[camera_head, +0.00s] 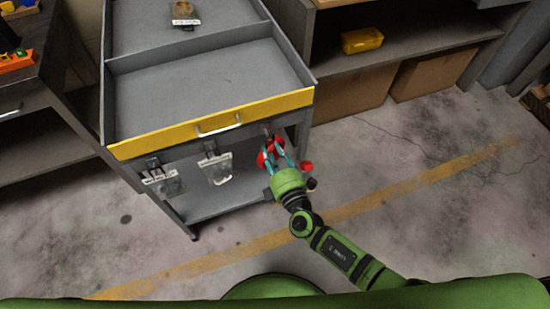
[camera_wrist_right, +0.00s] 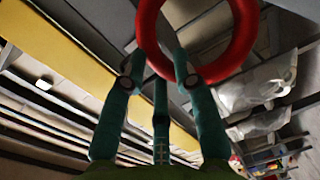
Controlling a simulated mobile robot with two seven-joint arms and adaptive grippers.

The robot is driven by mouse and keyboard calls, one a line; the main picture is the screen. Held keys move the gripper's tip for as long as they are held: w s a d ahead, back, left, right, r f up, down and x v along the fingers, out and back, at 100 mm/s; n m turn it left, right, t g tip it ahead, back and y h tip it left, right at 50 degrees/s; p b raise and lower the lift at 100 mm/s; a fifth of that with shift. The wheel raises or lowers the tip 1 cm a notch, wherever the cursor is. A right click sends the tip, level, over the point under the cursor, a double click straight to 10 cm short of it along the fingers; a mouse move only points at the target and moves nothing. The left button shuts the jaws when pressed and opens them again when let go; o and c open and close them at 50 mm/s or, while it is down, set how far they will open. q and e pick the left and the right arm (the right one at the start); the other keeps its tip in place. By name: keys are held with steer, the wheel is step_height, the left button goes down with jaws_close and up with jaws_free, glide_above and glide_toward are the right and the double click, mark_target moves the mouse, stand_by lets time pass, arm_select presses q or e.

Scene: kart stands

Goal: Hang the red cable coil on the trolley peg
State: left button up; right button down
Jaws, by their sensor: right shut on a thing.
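The red cable coil (camera_head: 262,158) is at the right end of the trolley's front, below the yellow edge (camera_head: 210,123). My right gripper (camera_head: 277,155) is shut on it. In the right wrist view the coil (camera_wrist_right: 232,62) is a smooth red ring, its near side between my fingertips (camera_wrist_right: 160,62). A small fitting (camera_head: 268,129), possibly the peg, shows just above the coil in the head view. I cannot tell whether the coil is around it or only beside it. My left gripper is out of view.
Labelled clear bags (camera_head: 217,168) hang on the trolley front, left of the coil. A small red thing (camera_head: 306,166) shows just right of my gripper. A shelf with a yellow bin (camera_head: 361,40) stands behind right. The floor at right is open.

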steer(key=shift+w+a, duration=0.2)
steer(key=shift+w, duration=0.35)
steer(key=shift+w+a+f+b, duration=0.2)
steer(key=shift+w+f+b, duration=0.35)
steer(key=shift+b, duration=0.65)
steer(key=shift+r, duration=0.1)
steer(key=c, duration=0.9)
jaws_free()
